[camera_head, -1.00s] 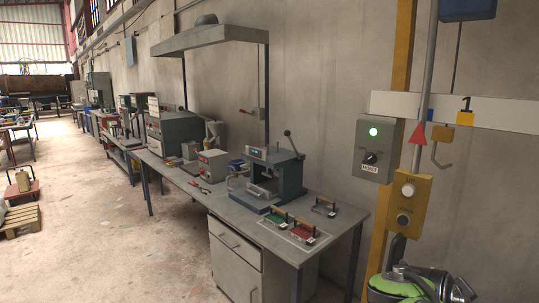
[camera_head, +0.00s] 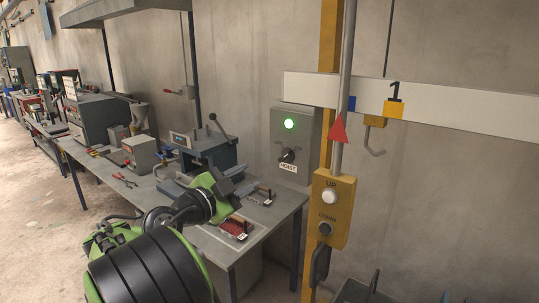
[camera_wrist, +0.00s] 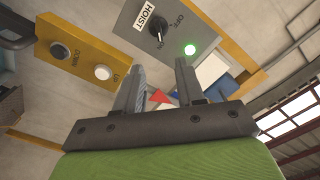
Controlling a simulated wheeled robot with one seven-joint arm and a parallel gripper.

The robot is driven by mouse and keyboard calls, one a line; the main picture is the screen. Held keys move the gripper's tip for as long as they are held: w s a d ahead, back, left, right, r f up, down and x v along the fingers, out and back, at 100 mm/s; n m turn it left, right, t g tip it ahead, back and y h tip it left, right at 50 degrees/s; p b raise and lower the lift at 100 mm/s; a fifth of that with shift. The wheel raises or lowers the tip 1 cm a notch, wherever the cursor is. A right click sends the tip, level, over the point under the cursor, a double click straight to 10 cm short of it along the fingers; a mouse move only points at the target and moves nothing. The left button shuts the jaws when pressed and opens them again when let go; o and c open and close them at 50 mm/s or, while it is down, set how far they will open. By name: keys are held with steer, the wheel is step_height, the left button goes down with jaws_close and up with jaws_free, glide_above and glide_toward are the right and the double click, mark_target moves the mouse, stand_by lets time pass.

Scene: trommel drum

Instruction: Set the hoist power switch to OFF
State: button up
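The grey hoist box (camera_head: 305,122) is mounted on the wall, with a lit green lamp (camera_head: 289,124) above a black rotary switch (camera_head: 288,155) and a HOIST label. In the wrist view, the black switch (camera_wrist: 158,28) shows beside the HOIST label and the lit lamp (camera_wrist: 190,49). ON and OFF marks are near the knob; its exact pointing is too small to read surely. My gripper (camera_wrist: 158,80) is open and empty in the wrist view, its two fingers apart. It is short of the box and not touching the switch. In the head view my fingers are not clearly made out.
A yellow UP/DOWN pendant (camera_head: 334,207) hangs to the right, below a red pointer (camera_head: 338,130). A yellow post and white beam (camera_head: 455,115) with a hook stand behind. The workbench (camera_head: 287,203) with a press (camera_head: 207,150) is left of and below the box.

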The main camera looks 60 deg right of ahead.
mark_target(284, 157)
steer(key=d+p, duration=0.1)
steer(key=d, duration=0.3)
steer(key=s+d+p, duration=0.1)
steer(key=d+p, duration=0.1)
steer(key=d, duration=0.3)
steer(key=s+d+p, duration=0.1)
steer(key=d+p, duration=0.1)
steer(key=d, duration=0.3)
steer(key=shift+s+d+r, duration=0.1)
steer(key=shift+s+d, duration=0.05)
steer(key=shift+s, duration=0.05)
steer(key=shift+d, duration=0.35)
steer(key=shift+a, duration=0.1)
steer(key=shift+c, duration=0.3)
jaws_close()
